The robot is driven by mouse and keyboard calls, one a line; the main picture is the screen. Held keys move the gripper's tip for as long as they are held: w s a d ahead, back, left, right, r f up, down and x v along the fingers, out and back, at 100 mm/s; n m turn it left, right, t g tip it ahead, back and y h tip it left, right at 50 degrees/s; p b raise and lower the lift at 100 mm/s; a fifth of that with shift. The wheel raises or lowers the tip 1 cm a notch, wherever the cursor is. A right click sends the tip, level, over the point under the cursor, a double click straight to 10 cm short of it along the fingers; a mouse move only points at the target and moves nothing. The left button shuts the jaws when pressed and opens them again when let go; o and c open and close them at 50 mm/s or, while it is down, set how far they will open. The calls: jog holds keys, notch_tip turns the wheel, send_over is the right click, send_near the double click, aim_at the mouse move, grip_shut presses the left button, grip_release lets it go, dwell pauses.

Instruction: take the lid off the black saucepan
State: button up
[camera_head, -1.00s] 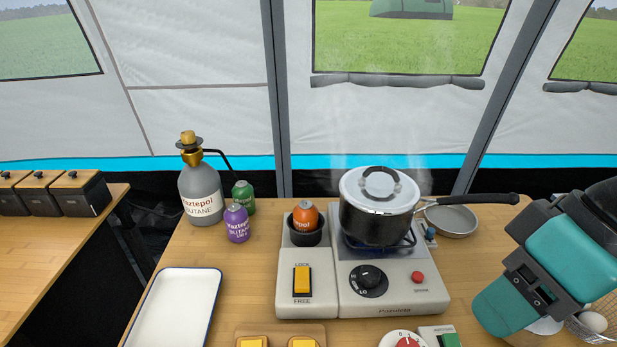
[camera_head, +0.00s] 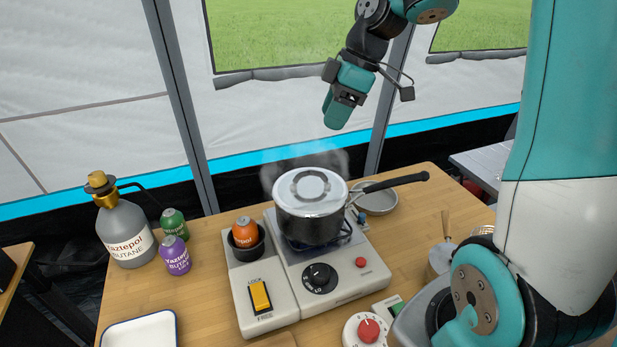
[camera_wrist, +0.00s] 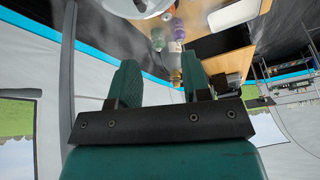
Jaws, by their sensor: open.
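The black saucepan (camera_head: 308,229) stands on the stove's right-hand burner, its long black handle pointing right. Its silvery lid (camera_head: 297,194) sits on top, with a raised handle in the middle. My gripper (camera_head: 338,116) is above and slightly right of the lid, apart from it, with jaws pointing down. In the wrist view my gripper (camera_wrist: 160,75) has its two dark green fingers spread with nothing between them. A bright round part of the lid (camera_wrist: 133,8) shows at the top edge there, cut off by the frame.
Steam rises around the saucepan. The white stove (camera_head: 345,291) holds an orange canister (camera_head: 245,230) at left. Butane bottle (camera_head: 124,232), green canister (camera_head: 174,222) and purple canister (camera_head: 175,256) stand left. A white tray (camera_head: 140,333) lies front left.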

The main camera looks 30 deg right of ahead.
jog(key=w+d, duration=0.1)
jog(key=d, duration=0.3)
jog(key=p, duration=0.2)
send_near(311, 173)
jog(key=shift+n, duration=0.3)
jog(key=x, duration=0.4)
jog(key=shift+d+f, duration=0.2)
jog(key=shift+f, duration=0.2)
jog(key=shift+w+p+x, duration=0.15)
jog(key=shift+p+x, duration=0.45)
jog(key=shift+x, duration=0.85)
jog(key=shift+w+p+x, duration=0.1)
jog(key=shift+p+x, duration=0.5)
jog(key=shift+x, duration=0.85)
jog(key=shift+a+r, duration=0.1)
jog(key=shift+a, duration=0.05)
grip_shut()
